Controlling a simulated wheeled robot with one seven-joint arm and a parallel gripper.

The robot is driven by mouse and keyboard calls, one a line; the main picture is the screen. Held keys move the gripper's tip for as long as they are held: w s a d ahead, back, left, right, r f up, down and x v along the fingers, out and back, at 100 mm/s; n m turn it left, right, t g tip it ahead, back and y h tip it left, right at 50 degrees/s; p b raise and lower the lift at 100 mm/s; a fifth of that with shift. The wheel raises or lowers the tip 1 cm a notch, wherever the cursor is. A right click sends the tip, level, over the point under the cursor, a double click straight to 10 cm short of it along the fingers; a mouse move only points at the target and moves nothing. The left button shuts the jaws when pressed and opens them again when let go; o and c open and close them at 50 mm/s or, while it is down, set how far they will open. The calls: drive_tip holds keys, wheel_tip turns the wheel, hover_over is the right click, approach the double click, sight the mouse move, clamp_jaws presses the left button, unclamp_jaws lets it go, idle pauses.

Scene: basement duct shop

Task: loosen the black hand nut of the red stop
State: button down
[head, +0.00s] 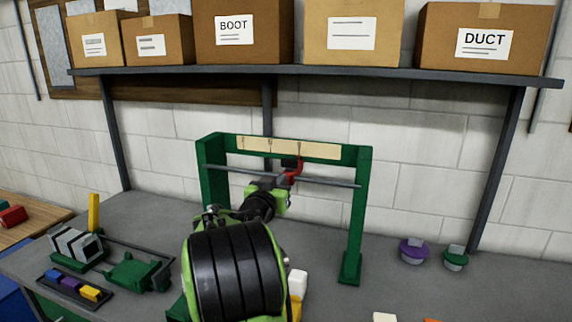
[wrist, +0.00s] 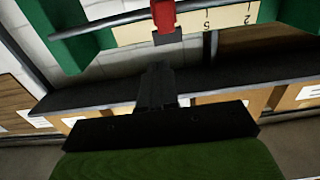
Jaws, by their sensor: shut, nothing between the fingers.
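The red stop (head: 296,170) sits on a grey rod (head: 335,183) that crosses a green frame (head: 358,210). Its black hand nut (head: 289,162) shows at the top of the stop, in front of the pale scale strip (head: 320,150). In the wrist view the red stop (wrist: 163,14) is at the top edge, partly cut off, with the dark nut (wrist: 168,37) at its end. My gripper (wrist: 157,68) is shut and empty, its fingertips a little apart from the nut in the picture. In the head view my gripper (head: 280,181) is close to the stop and partly hidden by my arm.
A shelf (head: 330,70) with cardboard boxes (head: 245,45) runs above and behind the frame. On the grey bench, a tray of coloured blocks (head: 72,286) is at left, and a purple knob (head: 412,250) and green knob (head: 455,258) are at right.

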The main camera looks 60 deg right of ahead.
sight(293, 164)
drive_tip(key=d+p, duration=0.1)
drive_tip(key=d, duration=0.2)
drive_tip(key=w+d, duration=0.1)
drive_tip(key=d, duration=0.2)
drive_tip(key=d+p, duration=0.1)
drive_tip(key=d, duration=0.2)
drive_tip(key=shift+w+d+p, duration=0.25)
drive_tip(key=shift+d+p, duration=0.05)
drive_tip(key=shift+a, duration=0.1)
drive_tip(key=shift+t, duration=0.3)
